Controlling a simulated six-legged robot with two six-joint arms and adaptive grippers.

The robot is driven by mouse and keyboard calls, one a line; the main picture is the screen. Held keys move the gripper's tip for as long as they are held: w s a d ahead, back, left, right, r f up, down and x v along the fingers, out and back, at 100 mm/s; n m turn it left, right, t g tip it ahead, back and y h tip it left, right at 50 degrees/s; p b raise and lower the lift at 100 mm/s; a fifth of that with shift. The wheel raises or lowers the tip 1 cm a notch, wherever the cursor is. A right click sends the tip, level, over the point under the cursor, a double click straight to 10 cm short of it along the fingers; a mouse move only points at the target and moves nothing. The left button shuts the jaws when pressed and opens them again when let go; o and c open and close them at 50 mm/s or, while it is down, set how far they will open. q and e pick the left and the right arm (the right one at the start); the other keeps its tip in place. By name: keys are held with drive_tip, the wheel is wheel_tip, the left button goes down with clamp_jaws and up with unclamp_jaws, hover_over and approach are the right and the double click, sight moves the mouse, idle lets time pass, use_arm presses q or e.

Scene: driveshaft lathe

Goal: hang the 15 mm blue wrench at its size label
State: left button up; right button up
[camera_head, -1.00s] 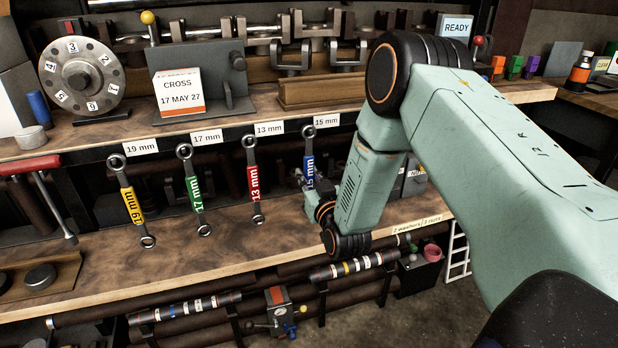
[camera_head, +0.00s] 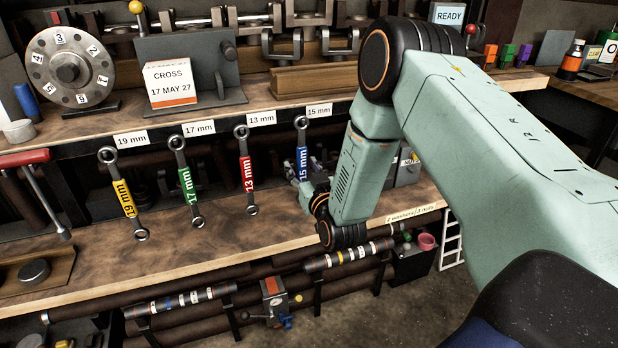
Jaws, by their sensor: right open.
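The blue 15 mm wrench (camera_head: 302,160) hangs upright below the 15 mm label (camera_head: 320,111) at the right end of the wrench row. Its lower end is partly hidden by my right gripper. My right gripper (camera_head: 297,177) is beside the wrench's lower part, small and partly covered by my wrist; it is open. I cannot tell whether it touches the wrench. My left gripper is not in view.
Yellow 19 mm (camera_head: 123,196), green 17 mm (camera_head: 186,182) and red 13 mm (camera_head: 247,173) wrenches hang to the left under their labels. A red-handled tool (camera_head: 25,159) is at far left. The wooden shelf (camera_head: 200,245) below the wrenches is mostly clear.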

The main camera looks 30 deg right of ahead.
drive_tip(key=v, duration=1.1)
drive_tip(key=shift+s, duration=0.25)
drive_tip(key=shift+a+f, duration=0.1)
drive_tip(key=shift+a, duration=0.05)
drive_tip(key=s+a+f+g+y, duration=0.2)
drive_tip(key=s+a+f+g, duration=0.15)
drive_tip(key=f, duration=0.35)
drive_tip(key=s+a+f+g+y, duration=0.1)
drive_tip(key=s+a+f+g, duration=0.1)
drive_tip(key=s+f+g, duration=0.4)
drive_tip(key=s+a+f+g+p, duration=0.1)
drive_tip(key=s+a+f+g, duration=0.1)
drive_tip(key=s, duration=0.5)
drive_tip(key=s+a+f+n+g+p, duration=0.1)
drive_tip(key=s+f+g, duration=0.1)
drive_tip(key=s, duration=0.6)
drive_tip(key=s+a+f+n+g+y+p, duration=0.1)
drive_tip(key=s+a+f+g, duration=0.1)
drive_tip(key=s+g, duration=0.2)
drive_tip(key=s, duration=0.3)
drive_tip(key=shift+s+a+f, duration=0.3)
drive_tip(key=shift+a+f, duration=0.05)
drive_tip(key=shift+a, duration=0.05)
